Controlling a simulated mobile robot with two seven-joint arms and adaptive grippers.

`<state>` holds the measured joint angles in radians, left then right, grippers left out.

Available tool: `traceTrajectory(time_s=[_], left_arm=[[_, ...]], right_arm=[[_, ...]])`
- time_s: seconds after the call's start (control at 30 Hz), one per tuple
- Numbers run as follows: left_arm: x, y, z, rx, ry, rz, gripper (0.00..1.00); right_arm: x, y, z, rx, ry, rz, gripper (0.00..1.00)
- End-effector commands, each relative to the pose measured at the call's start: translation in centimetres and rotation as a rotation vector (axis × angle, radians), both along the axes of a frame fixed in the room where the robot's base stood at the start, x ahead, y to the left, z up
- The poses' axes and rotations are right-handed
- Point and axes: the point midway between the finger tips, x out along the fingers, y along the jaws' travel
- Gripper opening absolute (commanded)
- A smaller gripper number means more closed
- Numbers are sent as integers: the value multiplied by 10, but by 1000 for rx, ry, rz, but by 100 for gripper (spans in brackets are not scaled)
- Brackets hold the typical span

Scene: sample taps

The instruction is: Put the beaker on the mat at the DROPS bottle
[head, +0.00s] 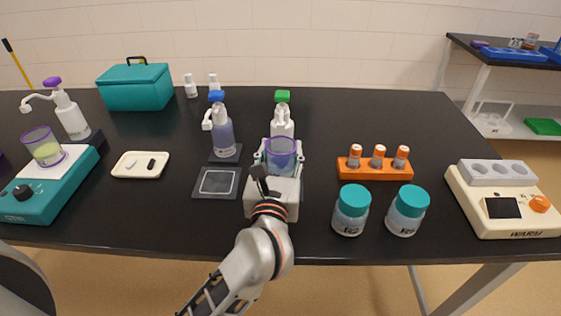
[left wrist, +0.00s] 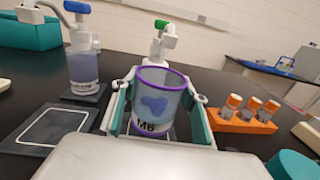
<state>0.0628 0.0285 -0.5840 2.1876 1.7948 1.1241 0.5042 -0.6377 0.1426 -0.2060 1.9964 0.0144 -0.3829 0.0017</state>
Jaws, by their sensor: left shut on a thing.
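In the left wrist view the beaker (left wrist: 158,104) stands upright between the two teal-padded fingers (left wrist: 158,110). It is in front of a white pump bottle with a green top (head: 283,117). A pump bottle with a blue top (head: 222,128) stands to its left. A dark mat with a white square outline (head: 206,183) lies empty before the blue-topped bottle. What lies under the beaker is mostly hidden. I cannot read which bottle says DROPS. My right gripper is out of view.
Two teal-lidded jars (head: 351,212) and an orange rack (head: 375,168) of vials are to the right, near a warmer (head: 505,205). At left are a white tray (head: 140,165), a teal device (head: 48,190) with another purple-rimmed beaker (head: 43,148), and a purple-topped bottle (head: 70,115).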

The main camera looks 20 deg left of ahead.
Motion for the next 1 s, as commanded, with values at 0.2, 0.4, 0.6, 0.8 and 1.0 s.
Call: traceTrajectory(time_s=[0.2, 0.4, 0.6, 0.8, 1.0], left_arm=[[1, 1, -26, 2, 5, 0, 16], [1, 1, -36, 1, 1, 0, 16], [1, 1, -35, 0, 0, 0, 16], [1, 0, -39, 0, 1, 0, 57], [1, 0, -38, 0, 1, 0, 60]], right_arm=[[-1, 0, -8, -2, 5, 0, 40], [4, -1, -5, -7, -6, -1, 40], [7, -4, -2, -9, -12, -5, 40], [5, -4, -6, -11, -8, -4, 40], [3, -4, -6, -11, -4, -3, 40]])
